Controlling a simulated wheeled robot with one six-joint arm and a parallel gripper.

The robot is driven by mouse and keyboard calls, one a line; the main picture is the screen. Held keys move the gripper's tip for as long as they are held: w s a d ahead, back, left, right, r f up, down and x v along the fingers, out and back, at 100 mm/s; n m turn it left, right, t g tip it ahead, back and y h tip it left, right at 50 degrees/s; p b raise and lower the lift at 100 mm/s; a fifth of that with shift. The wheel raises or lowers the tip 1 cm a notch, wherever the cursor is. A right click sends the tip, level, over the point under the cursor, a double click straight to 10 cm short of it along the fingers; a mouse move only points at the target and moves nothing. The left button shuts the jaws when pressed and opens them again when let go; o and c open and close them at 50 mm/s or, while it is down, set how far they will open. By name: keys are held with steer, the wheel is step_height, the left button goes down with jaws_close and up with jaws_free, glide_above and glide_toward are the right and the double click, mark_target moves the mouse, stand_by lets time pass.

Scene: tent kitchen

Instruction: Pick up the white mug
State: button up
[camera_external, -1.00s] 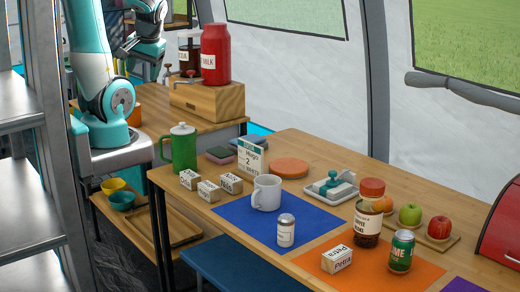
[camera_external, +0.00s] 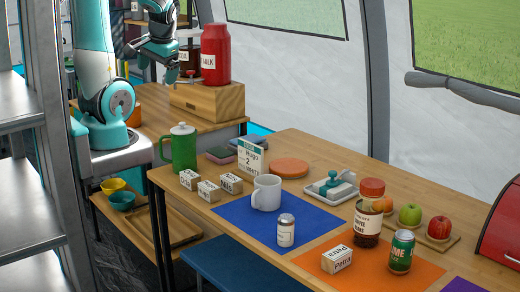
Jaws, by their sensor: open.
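The white mug (camera_external: 267,193) stands upright on the blue mat (camera_external: 240,211) on the wooden table, with its handle toward the lower left. A small silver-lidded jar (camera_external: 286,231) stands in front of it on the same mat. My gripper (camera_external: 158,66) is at the upper left, high above the back counter and near the red milk can. It is open and well apart from the mug, with nothing seen between its fingers.
Label blocks (camera_external: 208,191), a green pitcher (camera_external: 181,149) and a sign card (camera_external: 250,158) stand left of and behind the mug. The red milk can (camera_external: 215,53) stands on a wooden box (camera_external: 207,100). A brown jar (camera_external: 369,214) and green can (camera_external: 401,252) stand to the right.

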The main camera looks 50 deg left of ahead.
steer(key=w+d+f+m+h+b, duration=0.1)
steer(key=w+d+f+m, duration=0.3)
steer(key=w+m, duration=0.3)
steer(key=w+d+f+m+h, duration=0.1)
steer(key=w+d+f+m, duration=0.2)
steer(key=w+m, duration=0.35)
steer(key=m+h+b, duration=0.1)
steer(key=m+h, duration=0.1)
steer(key=m, duration=1.1)
glide_above(268, 189)
steer(key=w+a, duration=0.3)
step_height(268, 189, down, 11)
steer(key=shift+s+f+p, duration=0.15)
steer(key=shift+f+p, duration=0.55)
steer(key=shift+f, duration=3.75)
steer(key=shift+s+f+p, duration=0.15)
steer(key=shift+f+p, duration=0.55)
steer(key=shift+f, duration=3.75)
steer(key=c, duration=0.8)
steer(key=shift+r, duration=0.1)
